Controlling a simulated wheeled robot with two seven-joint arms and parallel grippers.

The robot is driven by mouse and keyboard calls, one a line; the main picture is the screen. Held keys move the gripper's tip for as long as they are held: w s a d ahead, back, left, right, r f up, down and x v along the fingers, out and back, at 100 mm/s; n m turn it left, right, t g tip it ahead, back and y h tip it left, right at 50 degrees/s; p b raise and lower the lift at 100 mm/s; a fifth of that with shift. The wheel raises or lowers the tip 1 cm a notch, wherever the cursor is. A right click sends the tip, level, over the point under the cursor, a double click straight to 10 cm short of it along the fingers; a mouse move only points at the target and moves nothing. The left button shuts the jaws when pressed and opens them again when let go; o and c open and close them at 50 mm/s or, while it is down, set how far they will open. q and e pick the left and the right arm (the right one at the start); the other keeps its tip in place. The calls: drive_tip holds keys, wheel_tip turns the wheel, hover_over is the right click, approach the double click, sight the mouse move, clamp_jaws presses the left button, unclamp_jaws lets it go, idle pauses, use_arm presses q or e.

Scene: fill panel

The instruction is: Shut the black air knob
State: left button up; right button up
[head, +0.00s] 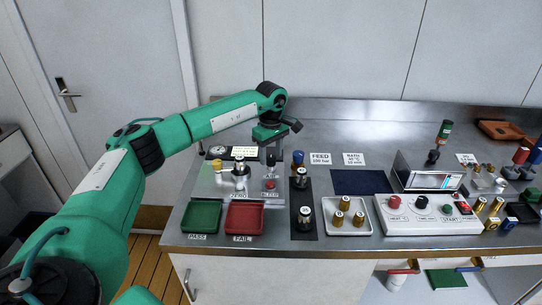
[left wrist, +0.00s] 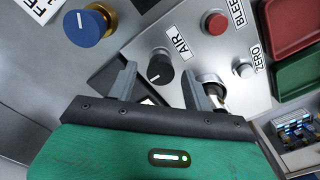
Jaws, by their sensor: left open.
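The black air knob (left wrist: 160,65) stands on the grey panel beside the AIR label (left wrist: 179,43) in the left wrist view. Its white pointer line shows on its face. My left gripper (left wrist: 160,80) is open, with one finger on each side of the knob in that view. I cannot tell whether the fingers touch it. In the head view my left gripper (head: 271,146) is over the panel (head: 212,186), and the knob is mostly hidden near it. My right gripper is not in view.
A blue knob (left wrist: 84,27) on a brass base stands close by. The red BLEED button (left wrist: 215,23) and grey ZERO button (left wrist: 245,70) are on the panel. Green (head: 201,216) and red (head: 244,218) trays lie in front. A white tray (head: 330,225) holds brass parts to the right.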

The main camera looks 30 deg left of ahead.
sight(271, 157)
use_arm(q)
wheel_tip(271, 157, up, 6)
drive_tip(key=shift+f+b, duration=0.1)
drive_tip(key=shift+b, duration=0.4)
wheel_tip(271, 157, up, 7)
drive_tip(key=shift+b, duration=0.35)
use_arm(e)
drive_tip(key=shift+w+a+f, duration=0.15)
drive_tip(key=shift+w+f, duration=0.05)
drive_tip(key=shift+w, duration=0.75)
